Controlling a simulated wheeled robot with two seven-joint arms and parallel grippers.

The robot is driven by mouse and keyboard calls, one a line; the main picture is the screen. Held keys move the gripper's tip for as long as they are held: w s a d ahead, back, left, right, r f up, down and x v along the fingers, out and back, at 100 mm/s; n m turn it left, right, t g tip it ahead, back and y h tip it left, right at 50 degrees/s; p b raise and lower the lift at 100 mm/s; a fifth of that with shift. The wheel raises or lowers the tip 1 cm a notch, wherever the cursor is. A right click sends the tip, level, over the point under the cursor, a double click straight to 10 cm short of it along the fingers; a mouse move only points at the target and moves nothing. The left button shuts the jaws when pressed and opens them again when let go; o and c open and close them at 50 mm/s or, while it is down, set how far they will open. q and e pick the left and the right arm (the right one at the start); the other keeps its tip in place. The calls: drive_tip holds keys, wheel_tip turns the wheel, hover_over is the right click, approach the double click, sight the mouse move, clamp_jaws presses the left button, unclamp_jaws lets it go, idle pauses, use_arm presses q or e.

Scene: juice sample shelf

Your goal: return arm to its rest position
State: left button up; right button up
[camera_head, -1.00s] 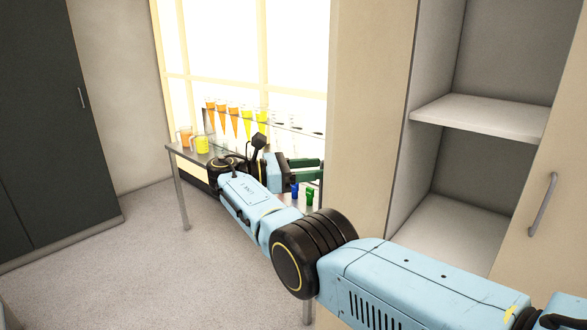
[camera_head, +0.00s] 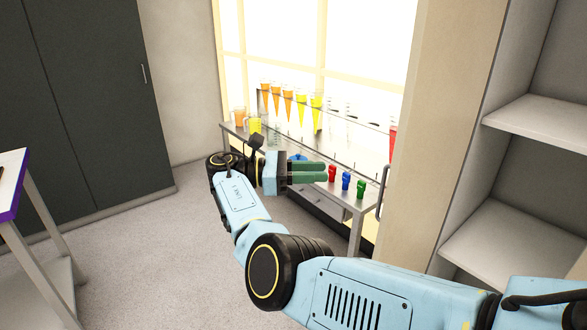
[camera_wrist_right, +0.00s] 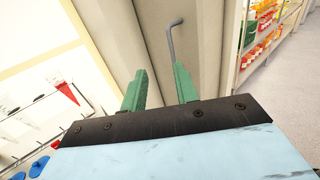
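My right arm comes in from the lower right of the head view. Its gripper (camera_head: 322,172) has green fingers pointing right, in front of the metal table (camera_head: 358,222). The wrist view shows the two fingers of this gripper (camera_wrist_right: 160,74) apart, with nothing between them. My left gripper is not in view.
The table holds conical glasses of orange and yellow juice (camera_head: 287,102) and small red, blue and green items (camera_head: 346,181). An open cabinet (camera_head: 520,110) stands at right, a dark cupboard (camera_head: 90,90) at left. A purple-edged table (camera_head: 12,185) shows at the left edge. Floor between is clear.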

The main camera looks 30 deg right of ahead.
idle(0.5)
